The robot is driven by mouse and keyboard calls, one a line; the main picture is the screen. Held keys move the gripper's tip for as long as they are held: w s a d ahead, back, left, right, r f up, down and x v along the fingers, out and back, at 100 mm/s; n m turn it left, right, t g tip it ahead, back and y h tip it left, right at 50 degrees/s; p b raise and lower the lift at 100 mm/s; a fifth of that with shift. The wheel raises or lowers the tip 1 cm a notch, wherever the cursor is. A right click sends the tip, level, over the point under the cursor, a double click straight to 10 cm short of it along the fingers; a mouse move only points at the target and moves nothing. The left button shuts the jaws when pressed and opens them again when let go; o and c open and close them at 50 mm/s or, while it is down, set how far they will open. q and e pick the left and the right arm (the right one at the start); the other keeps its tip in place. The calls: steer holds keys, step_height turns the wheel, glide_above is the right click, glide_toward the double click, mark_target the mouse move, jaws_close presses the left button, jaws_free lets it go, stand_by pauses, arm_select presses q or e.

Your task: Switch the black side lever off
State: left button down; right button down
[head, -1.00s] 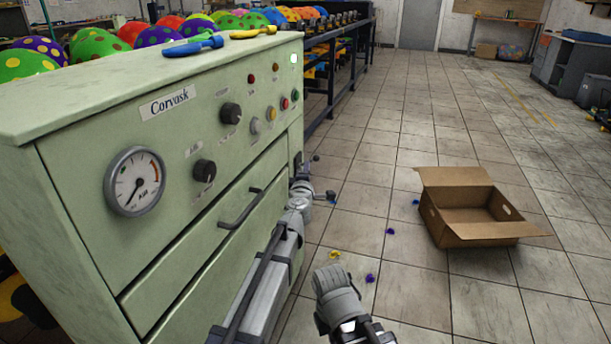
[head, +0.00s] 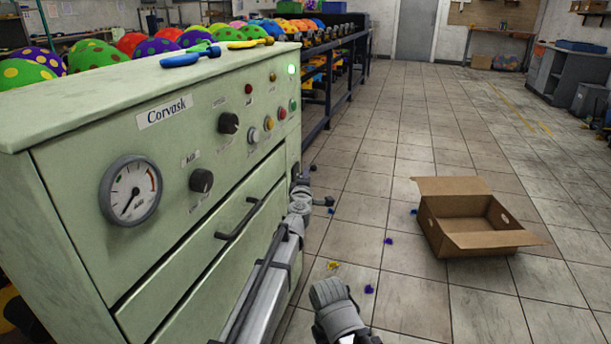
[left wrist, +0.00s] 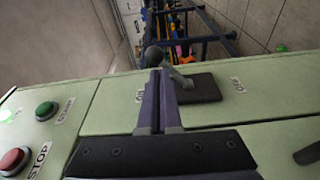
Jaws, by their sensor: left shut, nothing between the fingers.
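The pale green machine (head: 75,180) fills the left of the head view. The black side lever is on its right end panel. In the left wrist view I see its round black knob (left wrist: 153,57), grey shaft (left wrist: 178,76) and dark base plate (left wrist: 200,88). Labels sit on both sides of the plate, and the shaft leans toward the left one. My left gripper (left wrist: 163,75) is shut and empty, with its fingertips right beside the knob and shaft; I cannot tell if they touch. In the head view my left gripper (head: 298,184) is at the machine's far right edge, small and partly hidden.
The machine front has knobs, a gauge (head: 131,190) and a drawer handle (head: 238,219) close to my left arm. An open cardboard box (head: 470,225) stands on the otherwise largely clear floor.

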arm_select(q)
steer(key=shift+d+f+m+b, duration=0.25)
steer(key=shift+f+m+b, duration=0.1)
steer(key=shift+m+b, duration=0.3)
steer(key=shift+s+d+f+m+t+h+b, duration=0.15)
steer(key=shift+f+m+t+h+b, duration=0.25)
steer(key=shift+f+m+b, duration=1.25)
steer(key=shift+d+f+m+t+h+b, duration=0.15)
steer(key=shift+f+m+t+h+b, duration=0.2)
steer(key=shift+f+m+b, duration=1.25)
steer(key=shift+r+m+b, duration=0.4)
steer(key=shift+r+b, duration=0.2)
steer(key=shift+r, duration=0.1)
steer(key=a+b+v, duration=0.1)
steer(key=b+v, duration=0.1)
steer(key=v, duration=0.8)
steer(key=shift+f, duration=0.35)
